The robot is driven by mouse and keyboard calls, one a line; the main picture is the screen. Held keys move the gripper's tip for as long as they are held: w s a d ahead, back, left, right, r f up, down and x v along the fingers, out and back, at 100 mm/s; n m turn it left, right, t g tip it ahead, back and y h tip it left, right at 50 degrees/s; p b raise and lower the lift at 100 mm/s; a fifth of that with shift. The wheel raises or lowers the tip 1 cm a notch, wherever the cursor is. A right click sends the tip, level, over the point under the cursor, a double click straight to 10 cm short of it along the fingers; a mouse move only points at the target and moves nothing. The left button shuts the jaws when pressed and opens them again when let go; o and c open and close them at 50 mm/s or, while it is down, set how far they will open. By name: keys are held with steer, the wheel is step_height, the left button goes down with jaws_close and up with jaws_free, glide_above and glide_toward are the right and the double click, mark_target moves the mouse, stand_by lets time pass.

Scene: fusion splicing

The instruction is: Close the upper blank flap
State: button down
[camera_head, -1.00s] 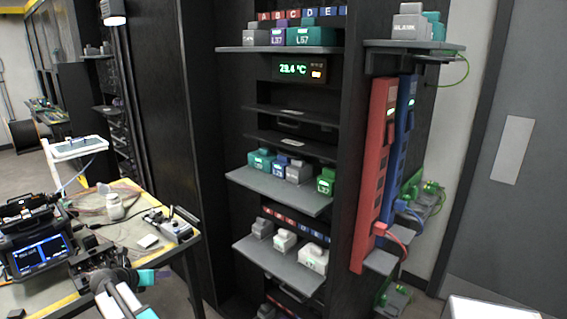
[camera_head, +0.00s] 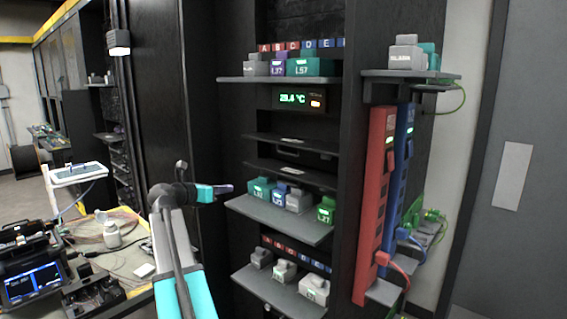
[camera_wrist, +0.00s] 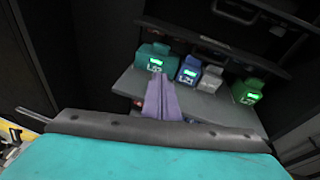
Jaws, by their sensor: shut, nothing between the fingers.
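Two dark, unlabelled-looking flaps stand out level from the rack below the temperature display. The upper flap (camera_head: 285,145) has a small pale label on top and is open. The lower flap (camera_head: 290,173) is open just beneath it. My gripper (camera_head: 226,188) is shut and empty, left of the rack, near the left end of the middle grey shelf and lower than both flaps. In the wrist view its purple fingers (camera_wrist: 160,100) lie together in front of that shelf. Dark panels and a handle show at the top there; I cannot tell which flap they belong to.
The middle grey shelf (camera_head: 280,220) holds teal, blue, grey and green boxes close to my gripper. A lower shelf (camera_head: 275,290) holds grey boxes. Red (camera_head: 374,200) and blue upright strips stand at the right. A cluttered workbench is at the left.

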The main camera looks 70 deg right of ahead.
steer(key=s+d+r+m+g, duration=0.2)
steer(key=s+d+r, duration=0.2)
steer(key=s+r, duration=0.6)
steer(key=s, duration=0.3)
steer(key=shift+d+m, duration=0.2)
steer(key=shift+m, duration=0.2)
steer(key=shift+f, duration=0.1)
steer(key=shift+p+x, duration=0.95)
steer(key=shift+x, duration=4.05)
